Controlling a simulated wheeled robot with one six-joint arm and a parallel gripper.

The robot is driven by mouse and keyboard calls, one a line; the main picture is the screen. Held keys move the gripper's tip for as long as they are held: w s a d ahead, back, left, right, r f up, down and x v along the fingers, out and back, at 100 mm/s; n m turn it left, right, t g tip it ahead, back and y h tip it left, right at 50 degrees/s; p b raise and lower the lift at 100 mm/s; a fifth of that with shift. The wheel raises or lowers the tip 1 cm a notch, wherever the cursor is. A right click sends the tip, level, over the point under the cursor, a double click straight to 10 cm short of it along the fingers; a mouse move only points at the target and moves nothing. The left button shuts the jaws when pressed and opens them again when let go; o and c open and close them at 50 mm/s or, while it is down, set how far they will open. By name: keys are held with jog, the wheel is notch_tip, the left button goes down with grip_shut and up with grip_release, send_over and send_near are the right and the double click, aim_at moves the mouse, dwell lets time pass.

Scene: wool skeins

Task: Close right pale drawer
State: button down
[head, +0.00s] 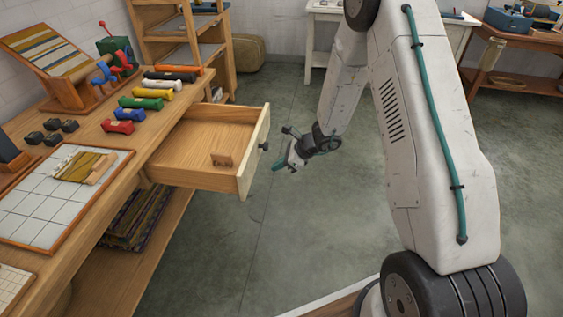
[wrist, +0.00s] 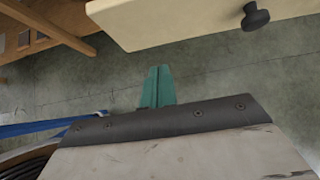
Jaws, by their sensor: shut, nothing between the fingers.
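The right pale drawer (head: 248,165) is pulled out of the wooden bench, with its pale front facing my arm and a dark round knob on it. In the wrist view the drawer front (wrist: 190,18) crosses the top, with the black knob (wrist: 256,16) at the upper right. My gripper (head: 279,166) is just to the right of the drawer front in the head view, apart from it. Its teal fingers (wrist: 157,86) are together and empty, below the drawer front in the wrist view. A small wooden piece (head: 221,160) is inside the drawer.
Several coloured wool skeins (head: 146,103) lie on the bench top behind the drawer. A gridded board (head: 40,215) with a woven piece lies at the front left. Folded cloth (head: 140,218) rests on the shelf below. The floor (head: 290,230) right of the drawer is clear.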

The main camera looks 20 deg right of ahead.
aim_at(249, 174)
jog(key=w+a+f, duration=0.1)
jog(key=a, duration=0.1)
jog(key=w+a+f, duration=0.1)
jog(key=a, duration=0.1)
jog(key=w+a+f, duration=0.1)
jog(key=a, duration=0.1)
jog(key=shift+w+a+f, duration=0.3)
jog(key=shift+w, duration=0.1)
jog(key=shift+w+a, duration=0.1)
